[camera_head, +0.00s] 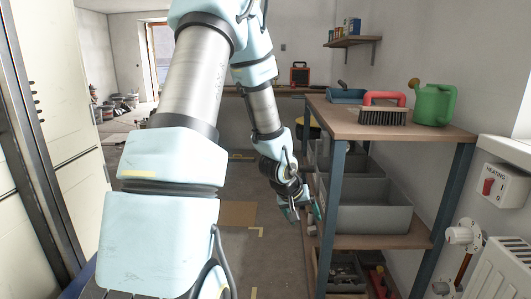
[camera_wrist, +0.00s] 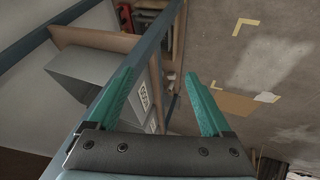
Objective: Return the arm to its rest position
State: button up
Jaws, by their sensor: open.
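My arm reaches forward in the head view, bent at the elbow, with its forearm hanging down beside the shelf unit. My gripper (camera_head: 293,213) is at the left side of the shelf unit, near the grey bins. In the wrist view my gripper (camera_wrist: 160,100) shows two green fingers set wide apart with nothing between them. Behind the fingers are the shelf frame and the floor. I cannot tell whether a fingertip touches the shelf.
The shelf unit (camera_head: 350,130) carries a red-handled brush (camera_head: 383,110) and a green watering can (camera_head: 434,104) on top. Grey bins (camera_head: 372,205) sit below. A radiator (camera_head: 498,268) is at lower right. Open floor (camera_head: 250,185) lies left of the shelf.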

jog(key=s+a+r+g+y, duration=0.1)
jog(key=s+a+r+y, duration=0.1)
jog(key=s+a+r, duration=0.45)
jog(key=s+a+r+g+y, duration=0.25)
jog(key=s+a, duration=0.45)
jog(key=a, duration=0.4)
notch_tip(320, 180, up, 20)
jog(key=p, duration=2)
jog(key=shift+a+t, duration=0.15)
jog(key=shift+t, duration=0.3)
jog(key=shift+s, duration=0.1)
